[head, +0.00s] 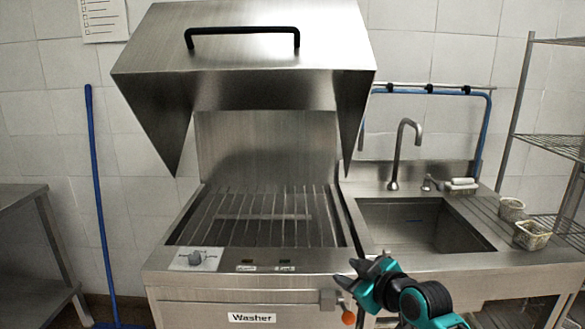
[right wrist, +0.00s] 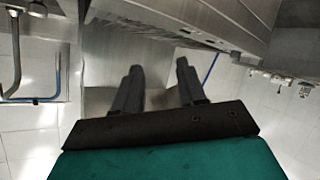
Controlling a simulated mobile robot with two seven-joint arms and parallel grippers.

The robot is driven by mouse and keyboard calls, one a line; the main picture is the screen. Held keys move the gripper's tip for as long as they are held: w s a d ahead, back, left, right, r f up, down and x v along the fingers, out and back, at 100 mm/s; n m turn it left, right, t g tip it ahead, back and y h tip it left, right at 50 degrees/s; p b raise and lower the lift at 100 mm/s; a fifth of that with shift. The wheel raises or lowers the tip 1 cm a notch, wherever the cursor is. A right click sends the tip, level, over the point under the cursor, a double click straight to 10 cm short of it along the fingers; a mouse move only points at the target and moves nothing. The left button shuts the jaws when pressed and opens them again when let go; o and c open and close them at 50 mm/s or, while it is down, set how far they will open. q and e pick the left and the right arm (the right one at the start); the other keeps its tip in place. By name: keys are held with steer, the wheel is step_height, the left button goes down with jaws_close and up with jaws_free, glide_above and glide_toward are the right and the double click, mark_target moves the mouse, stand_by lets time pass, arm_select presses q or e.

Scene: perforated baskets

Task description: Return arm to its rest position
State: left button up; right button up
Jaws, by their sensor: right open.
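My right gripper (head: 362,272) is in front of the washer's front right edge in the head view, with its teal and black arm coming in from the lower right. In the right wrist view its two dark fingers (right wrist: 158,88) are apart with nothing between them. My left gripper is in neither view. The steel washer (head: 165,280) stands in the middle with its hood (head: 250,55) raised and its slatted rack bare.
A sink (head: 420,225) with a tap (head: 403,150) is right of the washer. Two small perforated baskets (head: 511,208) (head: 532,235) stand on the counter at its right. A wire shelf (head: 555,145) is at the far right. A steel table (head: 20,192) and a blue pole (head: 100,200) are left.

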steer(key=s+d+f+m+h, duration=0.1)
steer(key=s+f+m, duration=0.1)
steer(key=s+f, duration=0.4)
steer(key=s+d+f+m+h, duration=0.1)
steer(key=s+d+f+m, duration=0.1)
steer(key=s+f, duration=0.5)
steer(key=s+d+f+m+g+h, duration=0.1)
steer(key=s+f, duration=0.5)
steer(key=s, duration=1)
steer(key=shift+d+f+m+h, duration=0.25)
steer(key=shift+d+m+h, duration=0.35)
steer(key=shift+m, duration=0.6)
steer(key=shift+s+d, duration=0.1)
steer(key=shift+d, duration=0.1)
